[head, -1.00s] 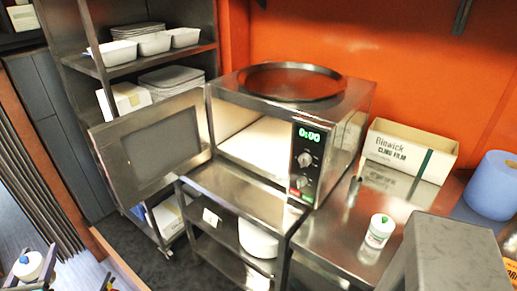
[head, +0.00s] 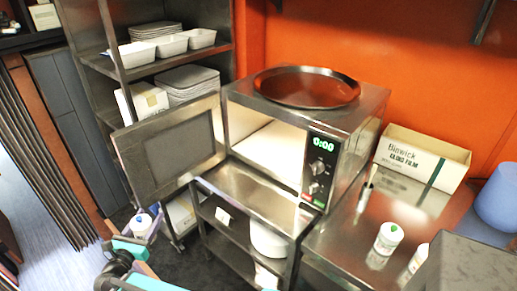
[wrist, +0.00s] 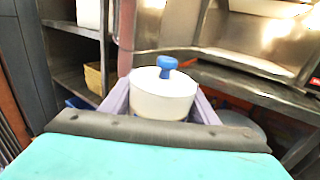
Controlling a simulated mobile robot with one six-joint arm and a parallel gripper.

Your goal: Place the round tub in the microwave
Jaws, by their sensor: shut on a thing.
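The round tub (wrist: 165,98) is white with a blue knob on its lid. My gripper (wrist: 163,112) is shut on it, with a pale finger on either side, and holds it upright. In the head view the tub (head: 141,222) is at the lower left, in front of the open door and lower than the microwave's opening. The microwave (head: 345,150) stands on a steel stand. Its door (head: 168,148) is swung wide open to the left. The lit cavity (head: 270,145) looks empty as far as it shows.
A dark round tray (head: 307,88) lies on top of the microwave. A steel shelf rack (head: 150,62) with white dishes stands behind the door. A blue roll (head: 498,198) is far right.

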